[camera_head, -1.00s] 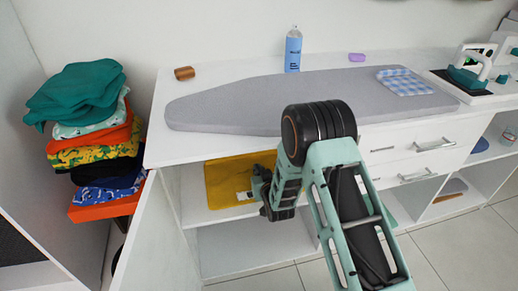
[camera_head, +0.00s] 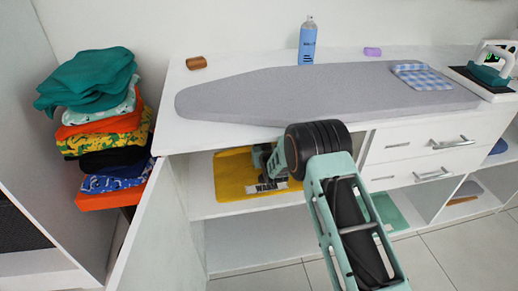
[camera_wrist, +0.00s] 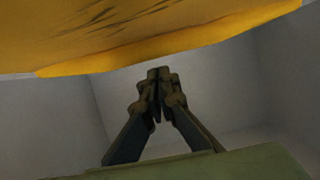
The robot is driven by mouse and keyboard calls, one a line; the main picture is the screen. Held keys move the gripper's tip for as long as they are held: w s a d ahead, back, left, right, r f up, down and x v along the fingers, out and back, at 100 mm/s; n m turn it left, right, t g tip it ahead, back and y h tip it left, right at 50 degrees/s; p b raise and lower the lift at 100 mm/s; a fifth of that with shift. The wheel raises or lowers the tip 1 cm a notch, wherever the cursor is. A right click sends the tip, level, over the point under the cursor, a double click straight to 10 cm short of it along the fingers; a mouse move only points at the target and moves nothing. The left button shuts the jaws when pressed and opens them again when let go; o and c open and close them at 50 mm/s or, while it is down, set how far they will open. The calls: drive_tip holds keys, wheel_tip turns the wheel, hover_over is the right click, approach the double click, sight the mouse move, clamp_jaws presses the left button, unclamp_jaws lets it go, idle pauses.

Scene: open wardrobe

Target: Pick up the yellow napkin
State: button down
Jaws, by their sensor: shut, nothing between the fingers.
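The yellow napkin (camera_head: 234,176) lies flat on the upper shelf of the open cabinet compartment, below the counter. My gripper and wrist hide its right part in the head view. In the wrist view the napkin (camera_wrist: 130,30) fills the top of the picture, with dark lines on it and its edge running across. My gripper (camera_wrist: 159,74) is shut and empty, its fingertips close together just below that edge in the picture. I cannot tell whether they touch the napkin. In the head view my wrist reaches into the compartment over the napkin, and the fingertips are not clear.
The cabinet door (camera_head: 150,228) stands open at left. The countertop (camera_head: 205,135) above holds an ironing board (camera_head: 300,92), spray bottle (camera_head: 307,45) and iron (camera_head: 490,68). A stack of folded clothes (camera_head: 100,125) is at left. The lower shelf (camera_head: 255,245) looks empty.

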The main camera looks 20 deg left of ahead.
drive_tip(key=shift+f+b, duration=0.65)
drive_tip(key=shift+f, duration=0.15)
drive_tip(key=shift+s+d+f, duration=0.15)
drive_tip(key=shift+f, duration=0.05)
drive_tip(key=shift+s, duration=0.15)
drive_tip(key=s+d, duration=0.1)
drive_tip(key=s, duration=0.2)
drive_tip(key=s+d+p, duration=0.1)
drive_tip(key=s+d, duration=0.3)
drive_tip(key=s, duration=0.1)
drive_tip(key=shift+s+d+f+p, duration=0.15)
drive_tip(key=shift+s+d+p, duration=0.05)
drive_tip(key=shift+s+p, duration=0.15)
drive_tip(key=shift+w+r, duration=0.1)
drive_tip(key=shift+r, duration=0.6)
drive_tip(key=shift+w, duration=0.1)
